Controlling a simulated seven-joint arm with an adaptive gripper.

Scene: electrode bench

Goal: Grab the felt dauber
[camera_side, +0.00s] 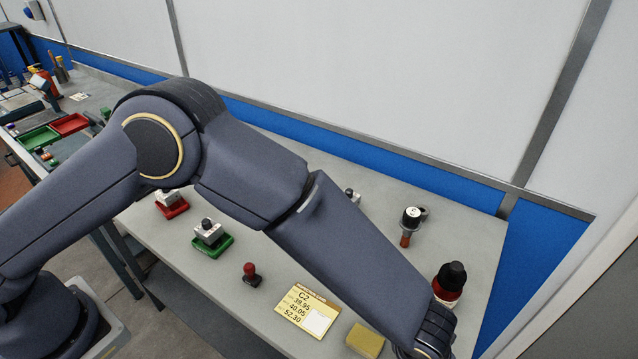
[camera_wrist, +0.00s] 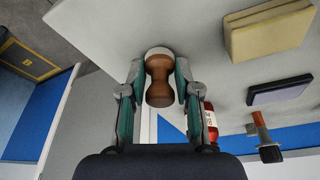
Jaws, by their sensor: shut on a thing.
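The felt dauber, with a brown waisted wooden handle (camera_wrist: 158,92) and a pale felt end, shows in the wrist view between my fingers. My gripper (camera_wrist: 157,82) is shut on it, one finger on each side of the handle. The pale end points away from my palm, toward the bench top. I cannot tell whether it touches the bench. In the side view my wrist is at the lower right edge; the fingers and the dauber are hidden there.
A yellow block (camera_wrist: 268,35), a dark pad (camera_wrist: 280,90), an orange-handled tool (camera_wrist: 262,130) and a red bottle with a black cap (camera_side: 449,282) are nearby. A C2 card (camera_side: 307,311), a red-knobbed stamp (camera_side: 251,274) and a green tray (camera_side: 222,247) stand farther left.

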